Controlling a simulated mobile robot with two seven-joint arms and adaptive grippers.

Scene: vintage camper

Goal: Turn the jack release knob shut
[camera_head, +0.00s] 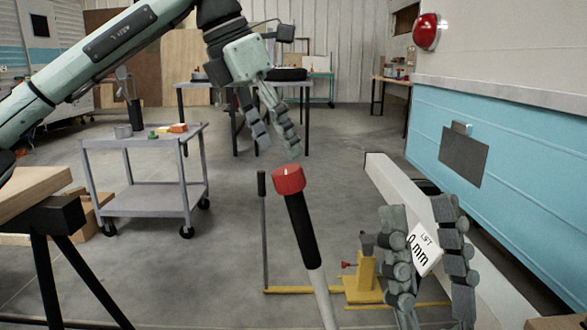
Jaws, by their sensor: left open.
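A red knob (288,179) with a small white mark on top caps a black-and-white rod (302,228) that leans up from the bottom middle of the head view. My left gripper (275,148) is open and empty. It points down just above and slightly left of the red knob, apart from it in the picture. A yellow jack (364,283) stands on the floor behind the rod, with a small red part at its side. My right gripper (420,208) points up at the lower right, fingers apart. A white "LIFT 0 mm" sign (424,248) shows between them; I cannot tell if they touch it.
A grey cart (140,190) with small items stands at the left. A wooden board on black trestle legs (40,192) is at the lower left. The blue-and-cream camper (520,160) fills the right side. A thin dark upright rod (264,225) stands left of the knob. The middle floor behind is clear.

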